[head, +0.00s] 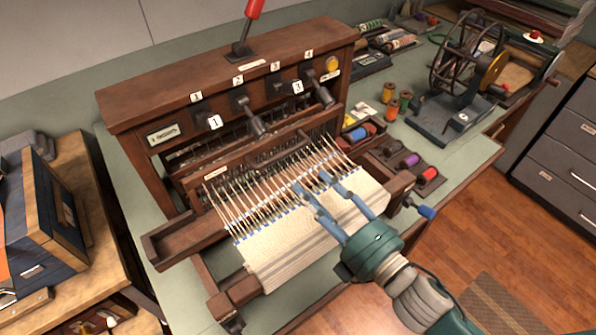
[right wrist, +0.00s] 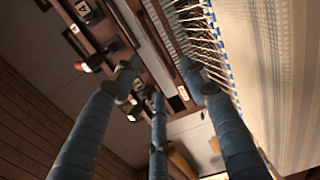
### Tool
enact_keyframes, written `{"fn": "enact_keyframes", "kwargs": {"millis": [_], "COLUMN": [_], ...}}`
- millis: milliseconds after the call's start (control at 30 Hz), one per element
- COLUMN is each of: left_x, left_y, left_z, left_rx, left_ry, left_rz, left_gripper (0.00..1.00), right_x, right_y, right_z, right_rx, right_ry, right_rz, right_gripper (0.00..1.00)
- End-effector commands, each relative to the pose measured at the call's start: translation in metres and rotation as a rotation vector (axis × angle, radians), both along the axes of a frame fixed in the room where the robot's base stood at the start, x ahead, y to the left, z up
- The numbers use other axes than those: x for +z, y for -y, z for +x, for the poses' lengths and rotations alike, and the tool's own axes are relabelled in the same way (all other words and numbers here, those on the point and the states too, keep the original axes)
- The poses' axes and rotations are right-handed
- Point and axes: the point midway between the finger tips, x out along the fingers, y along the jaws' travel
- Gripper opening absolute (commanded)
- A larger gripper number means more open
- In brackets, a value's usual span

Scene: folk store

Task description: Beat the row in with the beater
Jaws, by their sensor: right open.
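A wooden table loom (head: 150,105) stands on the green bench, with numbered levers along its front. Its beater (head: 262,150), a wooden bar with a small pale label, stands upright behind the warp threads (head: 270,185). The cream woven cloth (head: 290,250) lies in front, with blue marks along its far edge. My right gripper (head: 312,184) is open, with blue fingers above the cloth's far edge and the warp, in front of the beater and apart from it. The right wrist view shows its spread, empty fingers (right wrist: 158,80) beside the cloth (right wrist: 275,60). My left gripper is out of view.
A tall red-handled lever (head: 252,10) rises from the loom's top. A tray of coloured spools (head: 430,174) and a winding wheel (head: 465,60) stand to the right. A blue-ended crank (head: 427,212) sticks out at the loom's right front. Drawers (head: 560,150) stand far right.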

Motion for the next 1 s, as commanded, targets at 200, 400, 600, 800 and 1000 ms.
{"fn": "enact_keyframes", "kwargs": {"millis": [200, 400, 600, 800, 1000], "left_x": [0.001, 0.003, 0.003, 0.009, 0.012], "left_y": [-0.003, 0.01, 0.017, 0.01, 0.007], "left_z": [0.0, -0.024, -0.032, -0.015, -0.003], "left_rx": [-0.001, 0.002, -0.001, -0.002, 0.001], "left_ry": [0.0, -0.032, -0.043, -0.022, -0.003], "left_rz": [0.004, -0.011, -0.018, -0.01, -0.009], "left_gripper": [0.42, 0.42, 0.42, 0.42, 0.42], "right_x": [0.0, 0.001, 0.001, 0.001, 0.0], "right_y": [-0.003, -0.014, -0.028, -0.041, -0.051], "right_z": [0.005, 0.022, 0.042, 0.062, 0.076], "right_rx": [-0.001, 0.0, -0.001, -0.001, -0.001], "right_ry": [0.0, 0.002, 0.001, 0.001, 0.0], "right_rz": [0.001, 0.001, 0.002, 0.001, 0.001], "right_gripper": [0.44, 0.44, 0.44, 0.44, 0.44]}}
